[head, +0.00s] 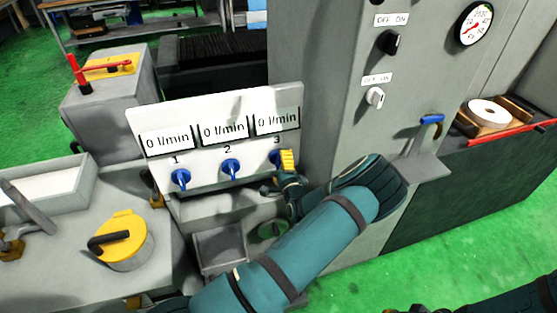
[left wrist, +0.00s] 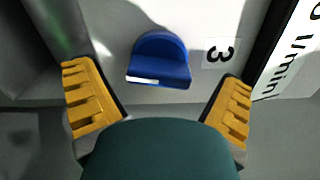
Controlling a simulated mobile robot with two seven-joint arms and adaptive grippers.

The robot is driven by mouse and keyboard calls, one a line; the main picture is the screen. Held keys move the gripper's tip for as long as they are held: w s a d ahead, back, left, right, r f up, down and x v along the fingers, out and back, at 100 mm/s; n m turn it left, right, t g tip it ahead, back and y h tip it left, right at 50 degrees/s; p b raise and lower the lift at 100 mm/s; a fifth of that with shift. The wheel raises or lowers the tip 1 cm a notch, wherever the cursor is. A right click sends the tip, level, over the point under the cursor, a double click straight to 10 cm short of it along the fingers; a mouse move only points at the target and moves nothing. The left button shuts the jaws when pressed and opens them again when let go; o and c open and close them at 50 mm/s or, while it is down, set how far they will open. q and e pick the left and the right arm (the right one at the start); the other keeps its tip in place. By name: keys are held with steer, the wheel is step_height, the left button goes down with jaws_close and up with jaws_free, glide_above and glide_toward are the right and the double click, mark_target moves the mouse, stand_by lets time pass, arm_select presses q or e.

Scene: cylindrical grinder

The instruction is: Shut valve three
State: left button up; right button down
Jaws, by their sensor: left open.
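Valve three is a blue knob on the white panel (head: 215,178). In the head view it is mostly hidden behind the yellow finger of my left gripper (head: 284,170). In the left wrist view the blue knob (left wrist: 160,58) shows clearly, with a white mark on its edge and the label 3 (left wrist: 218,53) beside it. My left gripper (left wrist: 157,101) is open, its two yellow fingers on either side of the knob and apart from it. The display above valve three (head: 276,121) reads 0 l/min. Part of my right arm shows at the bottom right edge; its gripper is largely cut off.
Blue valve one (head: 180,178) and valve two (head: 231,168) sit left on the same panel, with displays reading 0 l/min. A grey cabinet with switches (head: 390,42) stands to the right.

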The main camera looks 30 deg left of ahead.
arm_select(q)
steer(key=shift+x, duration=1.45)
steer(key=c, duration=1.2)
